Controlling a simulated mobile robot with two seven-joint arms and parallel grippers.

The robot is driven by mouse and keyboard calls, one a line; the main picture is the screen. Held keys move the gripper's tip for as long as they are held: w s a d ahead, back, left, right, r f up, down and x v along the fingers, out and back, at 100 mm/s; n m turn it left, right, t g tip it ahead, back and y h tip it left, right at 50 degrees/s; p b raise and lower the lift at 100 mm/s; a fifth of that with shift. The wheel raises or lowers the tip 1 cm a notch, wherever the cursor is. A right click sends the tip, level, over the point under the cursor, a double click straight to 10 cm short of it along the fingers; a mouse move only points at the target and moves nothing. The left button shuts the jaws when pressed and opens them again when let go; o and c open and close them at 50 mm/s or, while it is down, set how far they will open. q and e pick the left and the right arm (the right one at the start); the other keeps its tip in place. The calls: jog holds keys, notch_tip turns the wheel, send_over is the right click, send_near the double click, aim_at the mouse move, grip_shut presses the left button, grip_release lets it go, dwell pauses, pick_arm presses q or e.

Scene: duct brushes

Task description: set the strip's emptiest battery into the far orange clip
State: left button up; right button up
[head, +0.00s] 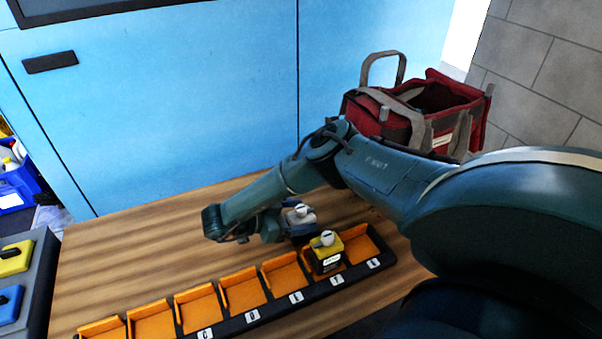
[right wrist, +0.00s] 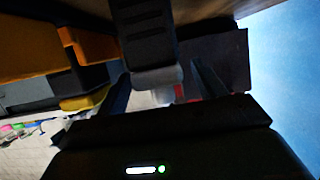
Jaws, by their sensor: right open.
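A dark strip of orange clips (head: 242,288) runs along the front of the wooden table, with letter labels before several clips. A yellow battery (head: 326,255) with a white knob stands in a clip near the strip's right end. A grey battery (head: 299,214) with a white knob is behind the strip, beside my right gripper (head: 280,230), partly hidden by it. In the right wrist view, my right gripper (right wrist: 158,88) is open, with a dark, grey-ended body (right wrist: 150,40) seen between its fingers. I cannot tell whether they touch. My left gripper is out of view.
A grey tray (head: 38,262) with yellow and blue pieces is cut off at the left edge. A red tool bag (head: 395,125) stands behind my right arm. Blue cabinet doors (head: 170,100) close off the back. The table's left middle (head: 130,250) is clear.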

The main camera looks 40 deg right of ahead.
jog(key=shift+s+d+f, duration=0.1)
jog(key=shift+d+f, duration=0.1)
jog(key=shift+d, duration=0.25)
jog(key=c, duration=1.5)
jog(key=shift+r, duration=0.45)
notch_tip(320, 180, up, 8)
jog(key=p, duration=0.4)
jog(key=shift+r, duration=0.25)
jog(key=shift+r+p, duration=0.3)
jog(key=shift+r, duration=0.25)
notch_tip(320, 180, up, 7)
jog(key=p, duration=0.6)
pick_arm(q)
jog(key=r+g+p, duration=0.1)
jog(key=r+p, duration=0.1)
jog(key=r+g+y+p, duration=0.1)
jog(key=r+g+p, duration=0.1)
jog(key=p, duration=0.1)
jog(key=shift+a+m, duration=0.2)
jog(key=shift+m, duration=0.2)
pick_arm(e)
jog(key=s+a+r+n+t+y, duration=0.2)
jog(key=a+r+n+t, duration=0.9)
jog(key=a, duration=0.6)
notch_tip(320, 180, up, 4)
jog(key=shift+s+a+f+t+y, duration=0.1)
jog(key=shift+s+a+t+y, duration=0.25)
jog(key=shift+s+t, duration=0.55)
jog(key=shift+w, duration=0.2)
